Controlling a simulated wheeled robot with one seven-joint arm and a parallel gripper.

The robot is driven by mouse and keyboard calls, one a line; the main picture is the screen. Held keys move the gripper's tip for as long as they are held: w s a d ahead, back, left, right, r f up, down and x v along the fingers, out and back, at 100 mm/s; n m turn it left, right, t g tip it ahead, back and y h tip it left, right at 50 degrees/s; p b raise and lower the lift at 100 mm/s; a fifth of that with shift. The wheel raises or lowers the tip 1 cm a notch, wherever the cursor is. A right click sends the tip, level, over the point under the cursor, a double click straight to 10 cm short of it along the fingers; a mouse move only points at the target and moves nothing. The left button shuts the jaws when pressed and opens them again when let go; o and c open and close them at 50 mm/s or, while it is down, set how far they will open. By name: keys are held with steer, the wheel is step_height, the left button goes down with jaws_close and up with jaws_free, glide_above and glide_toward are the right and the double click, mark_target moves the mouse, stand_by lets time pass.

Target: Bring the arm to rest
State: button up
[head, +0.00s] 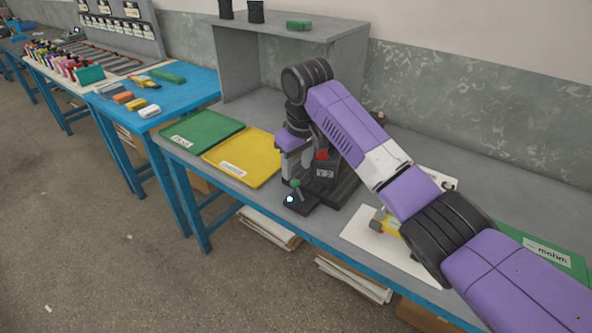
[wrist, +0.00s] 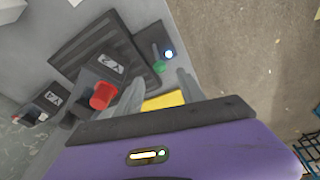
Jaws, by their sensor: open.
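My gripper (head: 294,160) hangs over the grey bench, beside the black device marked "Y 2" (head: 326,180). Its purple body and grey fingers point down. In the wrist view the two fingers of my gripper (wrist: 160,92) stand apart, with a bit of yellow showing between them and no object held. The device's red knob (wrist: 103,95) is close beside one finger in the wrist view. A small green knob (head: 296,183) and a lit white spot (head: 290,199) sit on a black base in front. My arm crosses the right half of the head view and hides part of the bench.
A green mat (head: 200,130) and a yellow mat (head: 240,165) lie left of the device. A white sheet (head: 365,240) lies partly under my arm. A grey shelf (head: 335,50) stands behind. A second device (wrist: 50,98) shows in the wrist view.

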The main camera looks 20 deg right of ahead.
stand_by(0.3)
steer(key=w+a+r+t+y, duration=0.45)
steer(key=w+a+t, duration=0.25)
steer(key=a+t, duration=0.25)
steer(key=s+d+f+m+t+h, duration=0.1)
steer(key=s+d+f, duration=0.2)
steer(key=s, duration=1.7)
steer(key=s+d+f+m+h, duration=0.1)
steer(key=s+d+f+h, duration=0.1)
steer(key=s, duration=1.8)
steer(key=s+d+f+m+t+h, duration=0.1)
steer(key=s+d+f, duration=0.3)
steer(key=s, duration=1.7)
steer(key=shift+d+m+t, duration=0.35)
steer(key=shift+d+m, duration=0.25)
steer(key=shift+d, duration=0.15)
